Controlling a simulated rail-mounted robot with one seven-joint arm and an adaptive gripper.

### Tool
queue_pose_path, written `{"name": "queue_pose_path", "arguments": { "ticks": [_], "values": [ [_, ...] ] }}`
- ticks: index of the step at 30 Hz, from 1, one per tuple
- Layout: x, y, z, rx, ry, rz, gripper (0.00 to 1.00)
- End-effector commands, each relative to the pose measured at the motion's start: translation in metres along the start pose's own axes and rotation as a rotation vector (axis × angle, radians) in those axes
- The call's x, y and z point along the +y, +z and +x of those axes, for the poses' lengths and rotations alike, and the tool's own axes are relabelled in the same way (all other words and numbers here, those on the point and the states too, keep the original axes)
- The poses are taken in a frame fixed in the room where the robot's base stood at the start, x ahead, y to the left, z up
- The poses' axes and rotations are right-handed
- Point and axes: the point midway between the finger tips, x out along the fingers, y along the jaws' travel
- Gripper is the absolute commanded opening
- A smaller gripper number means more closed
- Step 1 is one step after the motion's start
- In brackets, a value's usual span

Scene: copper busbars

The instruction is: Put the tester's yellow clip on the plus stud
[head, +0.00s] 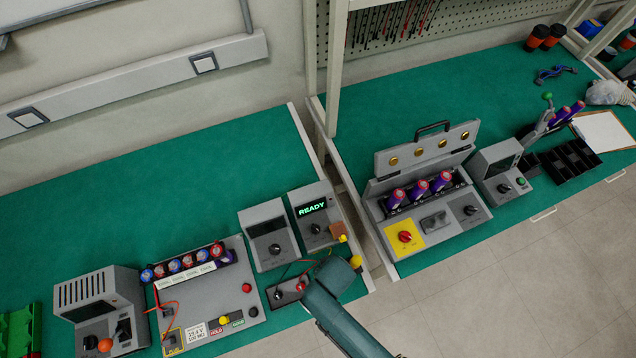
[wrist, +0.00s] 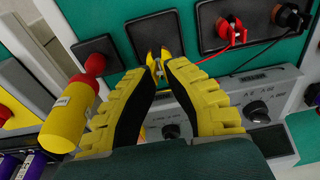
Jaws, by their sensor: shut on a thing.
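The yellow clip (wrist: 156,60) shows in the wrist view between the tips of my gripper (wrist: 158,74), which is shut on it. The clip is over a dark square pad; whether it touches a stud there I cannot tell. I cannot pick out the plus stud by any marking. In the head view my arm hides the clip and most of the gripper.

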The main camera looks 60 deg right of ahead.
Motion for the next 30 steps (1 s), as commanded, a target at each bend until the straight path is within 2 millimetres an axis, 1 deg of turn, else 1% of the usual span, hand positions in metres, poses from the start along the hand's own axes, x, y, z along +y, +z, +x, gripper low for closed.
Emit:
{"name": "queue_pose_path", "arguments": {
  "ticks": [2, 5, 7, 10, 12, 15, 18, 21, 26, 30],
  "values": [
    [-0.012, -0.011, -0.004, 0.006, -0.006, -0.024, 0.0],
    [-0.039, -0.033, -0.013, 0.01, -0.014, -0.08, 0.0],
    [-0.067, -0.05, -0.023, 0.011, -0.022, -0.137, 0.0],
    [-0.111, -0.071, -0.041, 0.009, -0.033, -0.234, 0.0],
    [-0.14, -0.081, -0.054, 0.008, -0.04, -0.302, 0.0],
    [-0.175, -0.088, -0.073, 0.005, -0.05, -0.393, 0.0],
    [-0.204, -0.091, -0.089, 0.004, -0.059, -0.474, 0.0],
    [-0.226, -0.091, -0.103, 0.002, -0.066, -0.545, 0.0],
    [-0.255, -0.086, -0.119, 0.001, -0.081, -0.665, 0.0],
    [-0.258, -0.093, -0.113, -0.001, -0.08, -0.666, 0.0]
  ]
}}
